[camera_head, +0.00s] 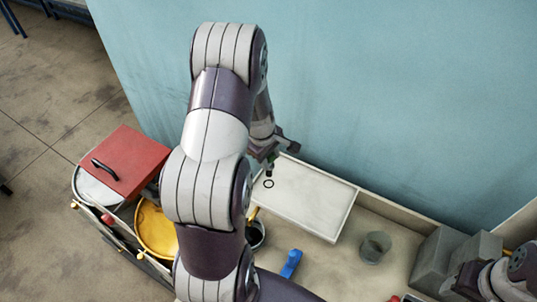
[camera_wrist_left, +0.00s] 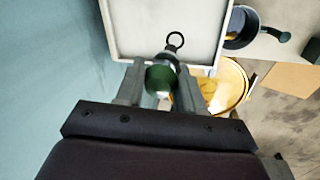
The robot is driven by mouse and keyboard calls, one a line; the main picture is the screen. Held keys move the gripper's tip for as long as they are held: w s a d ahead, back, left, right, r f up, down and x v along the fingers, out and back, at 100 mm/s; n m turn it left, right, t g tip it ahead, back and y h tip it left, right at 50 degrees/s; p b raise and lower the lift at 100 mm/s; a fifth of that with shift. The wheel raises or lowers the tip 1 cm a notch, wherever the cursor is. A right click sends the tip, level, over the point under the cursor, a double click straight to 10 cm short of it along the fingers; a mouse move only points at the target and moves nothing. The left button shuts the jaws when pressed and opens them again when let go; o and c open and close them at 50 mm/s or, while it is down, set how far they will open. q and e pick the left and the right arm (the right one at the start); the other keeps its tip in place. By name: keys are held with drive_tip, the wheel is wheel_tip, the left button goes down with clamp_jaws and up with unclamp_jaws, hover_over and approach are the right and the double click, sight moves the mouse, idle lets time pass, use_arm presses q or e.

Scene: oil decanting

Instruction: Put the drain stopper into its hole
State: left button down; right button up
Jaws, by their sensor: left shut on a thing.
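The white tray (camera_head: 312,205) lies by the blue wall. A dark ring (camera_head: 268,184) shows on its pale floor near the left end; it looks like the rim of the drain hole. The ring also shows in the left wrist view (camera_wrist_left: 175,39). My left gripper (camera_head: 268,160) is over that end of the tray, shut on a dark green piece (camera_wrist_left: 160,78), which I take to be the drain stopper.
A red lid (camera_head: 125,160) with a black handle and a yellow round pan (camera_head: 156,230) are at the left. Grey blocks (camera_head: 435,258) are at the right.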

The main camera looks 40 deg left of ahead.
use_arm(q)
drive_tip(key=shift+s+d+f+b, duration=0.15)
drive_tip(key=shift+f+b, duration=0.25)
drive_tip(key=shift+f, duration=0.25)
drive_tip(key=shift+s+a+f+b, duration=0.15)
drive_tip(key=shift+f+b, duration=0.25)
drive_tip(key=shift+f, duration=0.55)
drive_tip(key=shift+w+f, duration=0.15)
drive_tip(key=shift+w, duration=0.15)
drive_tip(key=shift+s, duration=0.2)
drive_tip(key=shift+w, duration=0.2)
drive_tip(key=shift+s, duration=0.15)
drive_tip(key=shift+f+b, duration=2.35)
drive_tip(key=shift+f, duration=0.35)
drive_tip(key=c, duration=0.6)
unclamp_jaws()
